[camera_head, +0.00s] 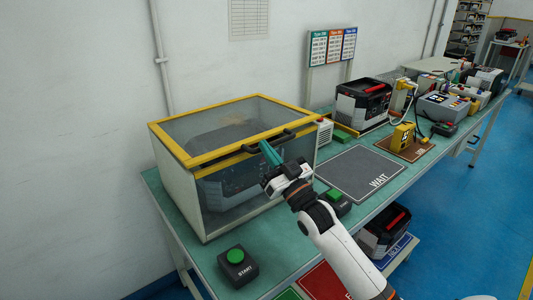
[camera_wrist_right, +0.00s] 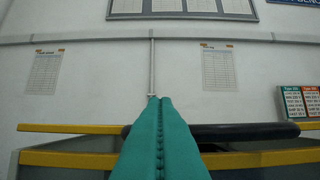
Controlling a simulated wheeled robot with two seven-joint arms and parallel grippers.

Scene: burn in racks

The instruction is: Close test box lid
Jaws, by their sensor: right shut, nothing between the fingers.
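The test box (camera_head: 170,178) stands at the near left of the bench, with clear walls and a dark device dimly seen inside. Its clear lid (camera_head: 225,125), framed in yellow, lies down across the top; I cannot tell if it is fully seated. A black handle (camera_head: 284,137) runs along the lid's front edge and also shows in the right wrist view (camera_wrist_right: 250,131). My right gripper (camera_head: 265,146), with teal fingers, is shut and empty at the front edge beside the handle. Its fingers (camera_wrist_right: 159,100) are together in the wrist view; contact is unclear. My left gripper is not in view.
A green START button box (camera_head: 236,266) stands at the bench's near edge, and another green button (camera_head: 335,199) is right of my gripper. The dark WAIT mat (camera_head: 360,172) is empty. A black and red device (camera_head: 363,103) stands behind it. A wall is behind the box.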

